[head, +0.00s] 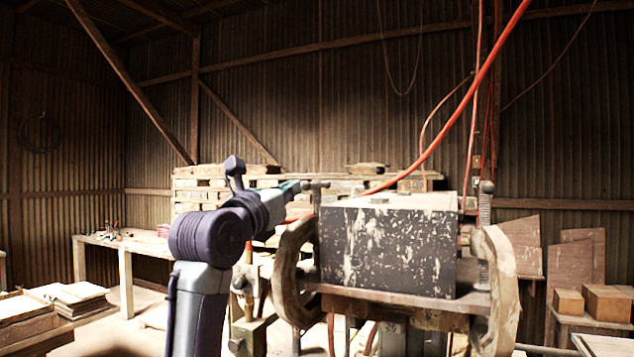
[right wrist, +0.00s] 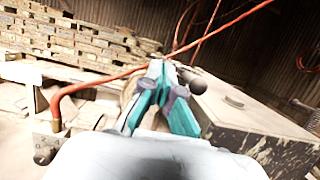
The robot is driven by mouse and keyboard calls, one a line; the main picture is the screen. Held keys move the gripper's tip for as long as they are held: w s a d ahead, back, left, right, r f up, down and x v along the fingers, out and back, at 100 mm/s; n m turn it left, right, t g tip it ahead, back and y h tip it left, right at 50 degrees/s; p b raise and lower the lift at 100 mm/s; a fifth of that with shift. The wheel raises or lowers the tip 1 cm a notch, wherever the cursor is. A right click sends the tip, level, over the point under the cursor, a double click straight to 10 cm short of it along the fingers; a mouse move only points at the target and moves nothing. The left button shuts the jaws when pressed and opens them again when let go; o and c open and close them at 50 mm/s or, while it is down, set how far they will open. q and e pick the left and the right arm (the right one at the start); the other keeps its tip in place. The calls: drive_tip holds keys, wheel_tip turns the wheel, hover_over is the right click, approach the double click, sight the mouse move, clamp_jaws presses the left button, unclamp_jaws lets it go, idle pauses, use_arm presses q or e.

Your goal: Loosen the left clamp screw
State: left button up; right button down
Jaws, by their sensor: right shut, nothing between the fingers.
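The left clamp screw (head: 316,188) stands upright with a small crossbar at its top, at the left end of the dark, paint-worn mould block (head: 385,245). The curved left clamp (head: 291,270) holds the block's left side. My right gripper (head: 292,187) reaches in from the left, its teal fingers right beside the screw's top. In the right wrist view the fingers (right wrist: 162,70) are closed together and empty; a dark rounded knob (right wrist: 196,84) lies just right of them. Whether they touch the screw I cannot tell. My left gripper is not in view.
The right clamp (head: 502,285) and its upright screw (head: 485,215) stand at the block's right end. An orange hose (head: 455,110) hangs down behind the block. Stacked timber (head: 200,185) is behind; a workbench (head: 125,243) stands at left.

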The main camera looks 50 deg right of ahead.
sight(309, 188)
drive_tip(key=shift+s, duration=0.1)
idle(0.4)
drive_tip(key=s, duration=0.2)
drive_tip(key=s+d+b, duration=0.1)
drive_tip(key=s, duration=0.1)
drive_tip(key=shift+s+d+b, duration=0.15)
drive_tip(key=shift+b, duration=0.15)
idle(0.6)
drive_tip(key=shift+w, duration=0.4)
drive_tip(key=shift+a, duration=0.45)
drive_tip(key=s+a+b, duration=0.2)
drive_tip(key=a, duration=0.7)
drive_tip(key=shift+s, duration=0.3)
